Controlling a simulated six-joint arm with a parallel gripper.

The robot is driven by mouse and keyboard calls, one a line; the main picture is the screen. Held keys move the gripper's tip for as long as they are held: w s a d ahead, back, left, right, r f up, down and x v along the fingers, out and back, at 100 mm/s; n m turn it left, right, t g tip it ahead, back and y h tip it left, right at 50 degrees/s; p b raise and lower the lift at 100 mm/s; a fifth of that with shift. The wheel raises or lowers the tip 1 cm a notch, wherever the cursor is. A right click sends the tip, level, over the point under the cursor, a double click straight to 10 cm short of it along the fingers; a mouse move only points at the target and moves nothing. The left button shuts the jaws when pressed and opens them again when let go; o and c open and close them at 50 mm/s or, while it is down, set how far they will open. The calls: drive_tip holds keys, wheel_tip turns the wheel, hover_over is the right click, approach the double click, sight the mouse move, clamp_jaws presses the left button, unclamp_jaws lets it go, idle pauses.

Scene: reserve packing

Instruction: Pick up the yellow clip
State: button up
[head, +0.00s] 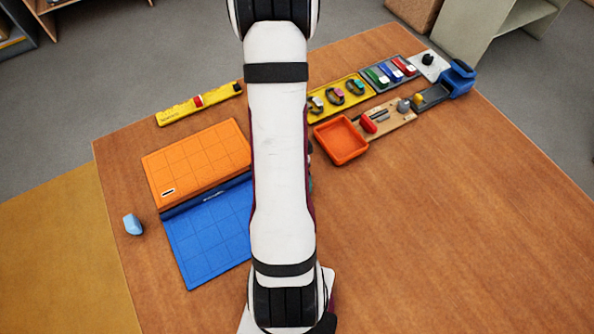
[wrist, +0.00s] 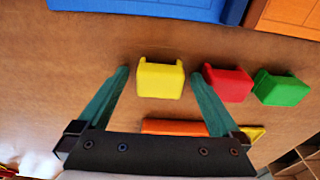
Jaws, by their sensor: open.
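The yellow clip (wrist: 160,80) is a small block with two raised corners, in the middle of the wrist view. My gripper (wrist: 161,73) is open, with one teal finger on each side of the clip in the picture. A gap shows on the left; the right finger's tip looks close to the clip's edge. I cannot tell the height of the fingers over the table. In the head view my arm hides the clip and the gripper.
A red clip (wrist: 230,84) lies just right of the right finger, with a green clip (wrist: 281,88) beside it. An orange piece (wrist: 175,127) shows behind the gripper. The blue panel (head: 210,232), orange panel (head: 205,152) and orange tray (head: 341,140) flank my arm.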

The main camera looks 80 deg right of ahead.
drive_tip(key=c, duration=1.2)
drive_tip(key=r, duration=0.4)
drive_tip(key=shift+s+r, duration=0.2)
drive_tip(key=shift+r, duration=0.05)
drive_tip(key=s+a+r, duration=0.1)
drive_tip(key=s+r, duration=0.1)
drive_tip(key=s, duration=0.1)
drive_tip(key=s+a+r, duration=0.1)
drive_tip(key=s+r, duration=0.1)
drive_tip(key=s, duration=0.2)
drive_tip(key=s+a+r, duration=0.1)
drive_tip(key=s+r, duration=0.1)
drive_tip(key=s, duration=0.1)
drive_tip(key=shift+s+a+r, duration=0.3)
drive_tip(key=shift+s+a, duration=0.05)
drive_tip(key=shift+a, duration=0.05)
